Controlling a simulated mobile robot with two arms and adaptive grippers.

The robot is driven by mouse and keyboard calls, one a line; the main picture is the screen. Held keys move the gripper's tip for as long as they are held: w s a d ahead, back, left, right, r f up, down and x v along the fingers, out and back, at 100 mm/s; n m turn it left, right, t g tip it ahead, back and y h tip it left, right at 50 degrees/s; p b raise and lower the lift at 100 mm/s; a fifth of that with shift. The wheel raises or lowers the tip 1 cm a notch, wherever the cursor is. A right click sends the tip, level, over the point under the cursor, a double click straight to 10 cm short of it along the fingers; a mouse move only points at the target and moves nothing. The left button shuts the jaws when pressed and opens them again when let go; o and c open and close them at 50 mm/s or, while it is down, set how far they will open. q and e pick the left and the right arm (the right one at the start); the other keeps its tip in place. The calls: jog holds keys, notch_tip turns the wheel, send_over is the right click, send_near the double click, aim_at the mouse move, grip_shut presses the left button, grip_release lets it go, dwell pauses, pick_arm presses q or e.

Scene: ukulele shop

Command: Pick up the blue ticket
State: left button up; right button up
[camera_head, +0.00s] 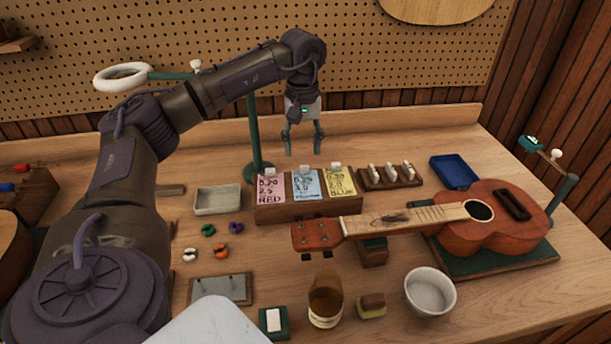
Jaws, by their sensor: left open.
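Three tickets stand side by side in a brown wooden holder (290,214). The pale blue ticket (307,187) is in the middle, with dark writing too small to read fully and a white tab at its top. On its left is a pink ticket (271,190) lettered "RED". On its right is a yellow ticket (338,184) that seems lettered "BLUE". My left gripper (303,149) is open and empty, pointing down. In the picture its fingertips are just above the blue ticket, apart from it. My right gripper is not in view.
A green post (257,150) stands close left of the gripper. A wooden block with white pegs (390,176) is right of the tickets. A ukulele (490,228) lies in front, its neck near the holder. A shallow tray (217,199) is left, and a pegboard behind.

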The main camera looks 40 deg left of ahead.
aim_at(304, 167)
pick_arm(q)
jog(key=shift+d+f+p, duration=0.15)
jog(key=shift+f+p, duration=0.2)
jog(key=shift+f, duration=1.1)
jog(key=shift+d+f+p, duration=0.1)
jog(key=shift+f+p, duration=0.2)
jog(key=shift+f, duration=1.1)
jog(key=c, duration=0.9)
